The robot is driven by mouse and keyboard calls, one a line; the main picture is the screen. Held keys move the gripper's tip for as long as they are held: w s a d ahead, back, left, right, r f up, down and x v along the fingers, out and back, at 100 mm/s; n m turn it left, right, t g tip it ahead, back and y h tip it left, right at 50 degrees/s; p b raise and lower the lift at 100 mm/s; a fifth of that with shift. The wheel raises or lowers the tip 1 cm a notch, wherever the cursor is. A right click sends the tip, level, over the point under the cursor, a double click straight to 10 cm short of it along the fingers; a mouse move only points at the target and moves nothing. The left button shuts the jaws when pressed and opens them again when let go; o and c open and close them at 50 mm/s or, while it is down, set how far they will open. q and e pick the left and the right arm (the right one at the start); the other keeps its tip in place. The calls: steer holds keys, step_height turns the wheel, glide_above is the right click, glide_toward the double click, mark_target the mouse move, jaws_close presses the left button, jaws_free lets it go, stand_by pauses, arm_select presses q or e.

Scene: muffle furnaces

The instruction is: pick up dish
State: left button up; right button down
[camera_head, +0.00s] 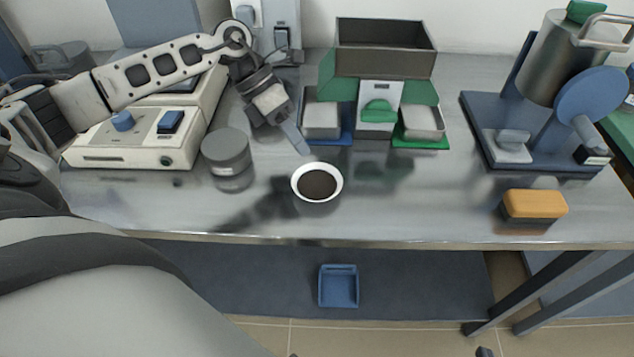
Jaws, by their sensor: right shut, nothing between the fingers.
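The dish (317,171) is a small round white bowl with a dark brown inside. It is near the front middle of the metal table. My left gripper (303,148) points down just behind the dish, a little left of its middle. Its fingertips look slightly apart from the rim, but the depth between them is hard to judge. The fingers overlap from this angle, so I cannot tell whether they are open or shut. My right gripper is not clearly in view.
A grey round jar (227,155) stands left of the dish. A white device (130,150) is further left. Green and blue trays (420,122) stand behind. An orange block (535,204) and a blue stand (490,130) are on the right. The table's front edge (400,243) is close.

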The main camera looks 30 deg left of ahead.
mark_target(319, 174)
arm_select(q)
steer(key=x, duration=0.4)
steer(key=shift+s+f, duration=0.1)
steer(key=shift+s, duration=0.15)
jaws_close()
steer(key=shift+r, duration=0.2)
steer(key=shift+r, duration=0.2)
step_height(319, 174, up, 2)
steer(key=shift+a+r, duration=0.1)
steer(key=shift+r, duration=0.05)
steer(key=s+d+r+b, duration=0.1)
steer(key=s+d+r, duration=0.8)
steer(key=s+r, duration=0.1)
steer(key=shift+s+d, duration=0.2)
steer(key=shift+d, duration=0.05)
